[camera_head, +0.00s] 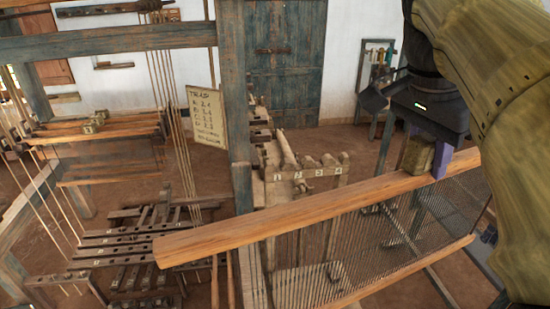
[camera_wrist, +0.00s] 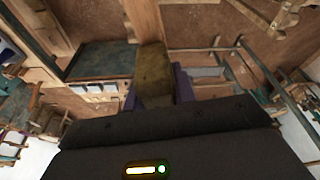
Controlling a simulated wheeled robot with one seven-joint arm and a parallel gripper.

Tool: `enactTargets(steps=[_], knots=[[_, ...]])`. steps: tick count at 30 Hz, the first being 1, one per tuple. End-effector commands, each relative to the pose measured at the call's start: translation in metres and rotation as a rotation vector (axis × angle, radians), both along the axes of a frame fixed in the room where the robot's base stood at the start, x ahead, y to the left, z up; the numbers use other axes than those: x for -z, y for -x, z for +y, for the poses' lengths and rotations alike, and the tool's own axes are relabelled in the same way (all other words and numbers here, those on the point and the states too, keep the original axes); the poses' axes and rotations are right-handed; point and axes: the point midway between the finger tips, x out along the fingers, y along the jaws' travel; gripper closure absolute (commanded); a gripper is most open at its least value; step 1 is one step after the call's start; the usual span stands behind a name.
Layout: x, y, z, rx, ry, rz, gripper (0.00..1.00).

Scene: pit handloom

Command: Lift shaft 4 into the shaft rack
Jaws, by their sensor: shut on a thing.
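The shaft I hold has a long pale wooden top bar (camera_head: 300,215), a curtain of thin heddles below it and a lower bar (camera_head: 405,270). It hangs in the air in front of the loom, its left end nearer the loom. My gripper (camera_head: 430,155), with purple fingers, is shut on the brownish block (camera_head: 417,153) on top of the bar. The block also shows between the fingers in the wrist view (camera_wrist: 153,68). No number is readable on the shaft. The shaft rack (camera_head: 312,172), with notched posts and labels 1 to 4, stands behind the bar, its lower part partly hidden.
The loom's dark upright post (camera_head: 238,90) and crossbeam (camera_head: 110,42) stand left of the rack. Other shafts (camera_head: 95,128) hang in the loom, with treadles (camera_head: 130,240) below. A written sign (camera_head: 207,118) hangs by the post. Bare floor lies before the blue door (camera_head: 287,65).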

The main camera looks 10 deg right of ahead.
Motion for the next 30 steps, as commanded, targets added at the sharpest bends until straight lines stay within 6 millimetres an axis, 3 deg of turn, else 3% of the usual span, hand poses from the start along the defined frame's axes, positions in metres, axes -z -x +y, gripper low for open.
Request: enactTargets(steps=[5,11,21,30], knots=[[0.015,-0.018,-0.001,-0.069,-0.001,0.005,1.0],[0.047,-0.057,-0.004,-0.221,0.0,0.012,1.0],[0.133,-0.144,-0.002,-0.585,0.002,0.006,1.0],[0.203,-0.204,0.016,-0.881,0.006,-0.013,1.0]])
